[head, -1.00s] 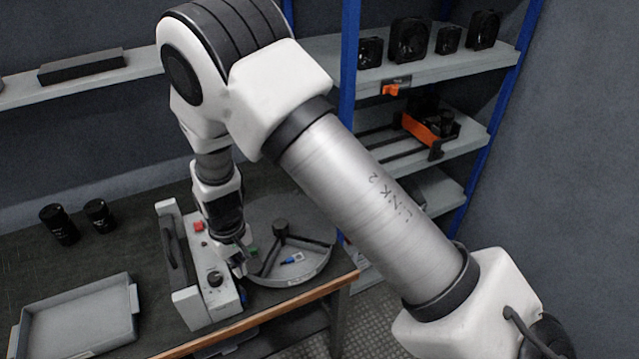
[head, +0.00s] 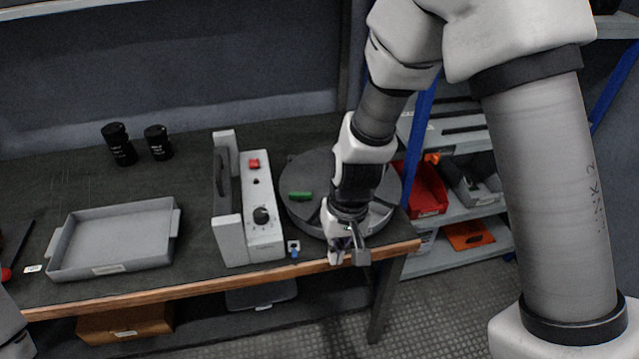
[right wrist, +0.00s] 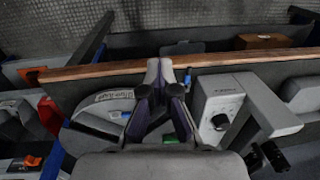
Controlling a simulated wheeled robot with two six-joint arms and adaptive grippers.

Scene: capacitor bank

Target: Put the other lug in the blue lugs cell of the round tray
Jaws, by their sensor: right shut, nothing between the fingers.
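The round grey tray (head: 300,218) stands at the right end of the bench, partly hidden by my right arm. My right gripper (head: 347,258) is shut and empty over the tray's front side, by the bench edge. A small blue piece, perhaps a lug (head: 295,253), lies left of it at the bench edge by a white-and-black square. A green piece (head: 300,196) sits in the tray's left part. In the right wrist view the closed fingertips (right wrist: 160,68) hold nothing, and a blue-and-white spot (right wrist: 125,115) shows in the tray. My left gripper is out of view.
A grey control box (head: 262,215) with a red button and black knob stands just left of the tray. A grey rectangular tray (head: 115,238) and two black cylinders (head: 120,145) are farther left. Shelves with a red bin (head: 428,190) stand to the right.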

